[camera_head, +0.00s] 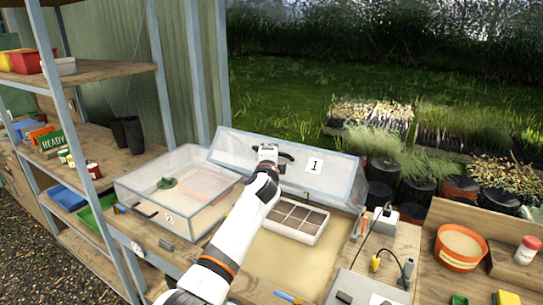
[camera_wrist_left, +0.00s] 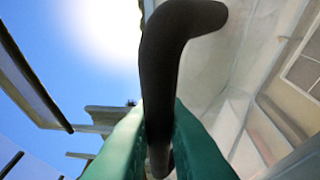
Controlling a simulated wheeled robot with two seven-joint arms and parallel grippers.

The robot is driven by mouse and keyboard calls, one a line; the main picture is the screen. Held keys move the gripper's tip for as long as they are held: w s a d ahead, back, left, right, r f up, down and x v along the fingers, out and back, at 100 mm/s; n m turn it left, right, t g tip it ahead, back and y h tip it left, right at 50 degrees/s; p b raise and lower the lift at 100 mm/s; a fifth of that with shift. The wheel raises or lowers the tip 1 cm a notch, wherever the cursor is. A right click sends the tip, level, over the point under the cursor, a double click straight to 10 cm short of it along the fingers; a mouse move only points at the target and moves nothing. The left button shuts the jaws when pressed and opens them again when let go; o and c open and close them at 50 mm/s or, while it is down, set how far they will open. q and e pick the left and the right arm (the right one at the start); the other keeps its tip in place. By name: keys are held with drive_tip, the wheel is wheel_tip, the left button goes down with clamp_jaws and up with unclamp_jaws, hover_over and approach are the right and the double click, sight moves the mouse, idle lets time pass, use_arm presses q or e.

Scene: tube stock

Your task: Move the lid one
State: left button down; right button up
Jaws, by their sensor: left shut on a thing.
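The lid one (camera_head: 340,182) is a clear panel with a pale frame and a white label "1" (camera_head: 315,165). It stands raised and tilted at the back of the bench, behind a sand-coloured bed. My left gripper (camera_head: 268,152) is at its upper edge, shut on the lid's dark handle (camera_head: 286,156). In the left wrist view the green fingers (camera_wrist_left: 158,135) close around the dark curved handle (camera_wrist_left: 180,22). My arm hides part of the lid and bed. My right gripper is not in view.
A pale tray with brown cells (camera_head: 297,238) sits in the bed below the lid. A clear box labelled "2" (camera_head: 128,198) stands to the left. A shelf rack (camera_head: 100,72) is further left. An orange pot (camera_head: 458,262) and cables are on the right.

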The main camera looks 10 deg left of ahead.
use_arm(q)
drive_tip(key=c, duration=1.5)
unclamp_jaws()
drive_tip(key=shift+o, duration=0.2)
drive_tip(key=shift+s, duration=0.45)
drive_tip(key=s+b, duration=0.1)
drive_tip(key=s, duration=1)
drive_tip(key=shift+d+f, duration=0.25)
drive_tip(key=shift+d, duration=0.05)
drive_tip(key=shift+s, duration=0.1)
